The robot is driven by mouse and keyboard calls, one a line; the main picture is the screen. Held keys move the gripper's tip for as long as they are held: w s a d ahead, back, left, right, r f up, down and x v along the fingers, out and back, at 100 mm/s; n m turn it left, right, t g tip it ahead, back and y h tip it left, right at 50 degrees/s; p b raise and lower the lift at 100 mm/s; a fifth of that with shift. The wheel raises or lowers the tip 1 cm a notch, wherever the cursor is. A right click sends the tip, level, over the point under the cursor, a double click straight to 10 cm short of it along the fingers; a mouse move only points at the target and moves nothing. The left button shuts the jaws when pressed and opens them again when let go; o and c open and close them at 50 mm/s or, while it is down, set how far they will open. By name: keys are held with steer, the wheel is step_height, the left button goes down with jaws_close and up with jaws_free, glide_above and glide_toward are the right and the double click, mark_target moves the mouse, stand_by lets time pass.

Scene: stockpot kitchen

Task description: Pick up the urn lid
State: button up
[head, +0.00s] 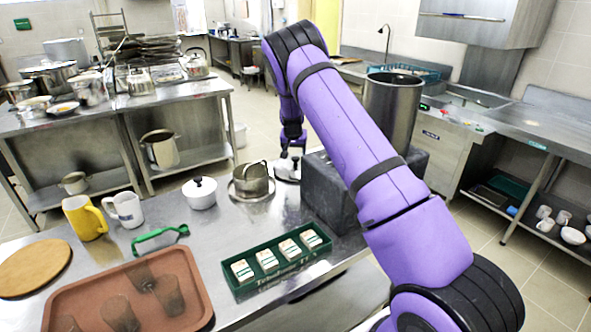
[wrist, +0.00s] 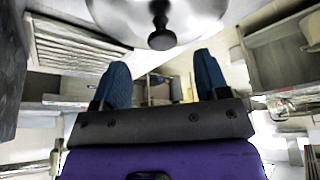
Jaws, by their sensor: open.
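The urn lid (head: 287,171) is a shiny steel lid with a black knob, on the steel table beside the dark block. In the wrist view the lid (wrist: 195,18) fills the top middle, its black knob (wrist: 162,39) pointing toward my gripper. My gripper (wrist: 161,60) is open and empty, its two blue fingers spread to either side of the knob's line, with the knob just beyond the fingertips. In the head view my gripper (head: 291,150) hangs just above the lid and partly covers it. Contact with the knob cannot be made out.
A tall steel pot (head: 393,105) stands on the dark block (head: 330,190), right of the lid. A green box (head: 278,262) and a brown tray (head: 130,285) lie nearer.

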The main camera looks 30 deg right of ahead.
mark_target(295, 158)
steer(key=shift+w+x, duration=0.15)
steer(key=shift+x, duration=1.65)
steer(key=shift+w+x, duration=0.2)
steer(key=shift+x, duration=1.65)
steer(key=shift+d+r, duration=0.1)
steer(key=shift+r, duration=0.05)
steer(key=shift+c, duration=0.5)
steer(key=c, duration=1)
